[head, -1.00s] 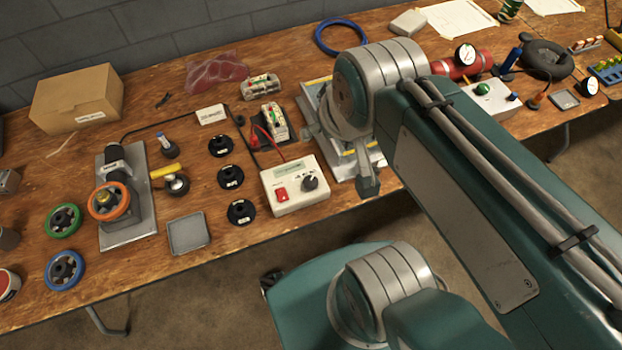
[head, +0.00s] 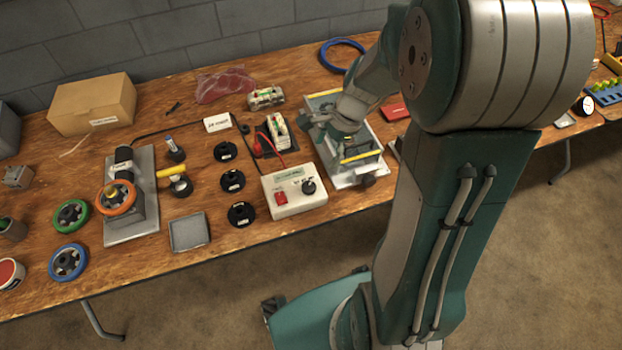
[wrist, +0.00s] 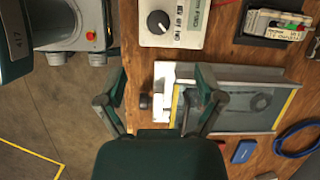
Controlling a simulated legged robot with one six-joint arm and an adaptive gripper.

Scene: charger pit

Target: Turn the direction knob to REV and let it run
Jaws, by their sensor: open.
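A cream control box (head: 296,192) stands near the table's front edge, with a red rocker switch (head: 281,198) and a round black knob (head: 308,187). The box (wrist: 190,38) and knob (wrist: 158,21) also show at the top of the wrist view; the knob's setting is too small to read. My gripper (head: 320,132) is over the metal framed tray right of the box. In the wrist view my gripper (wrist: 160,88) has its fingers spread and empty, apart from the knob. An orange wheel (head: 117,198) sits on a motor unit at left.
The metal framed tray (head: 368,176) with yellow strips lies right of the box. Black discs (head: 241,214) and a small grey tray (head: 188,231) lie left of it. A red lead (head: 266,142) and connector block stand behind it.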

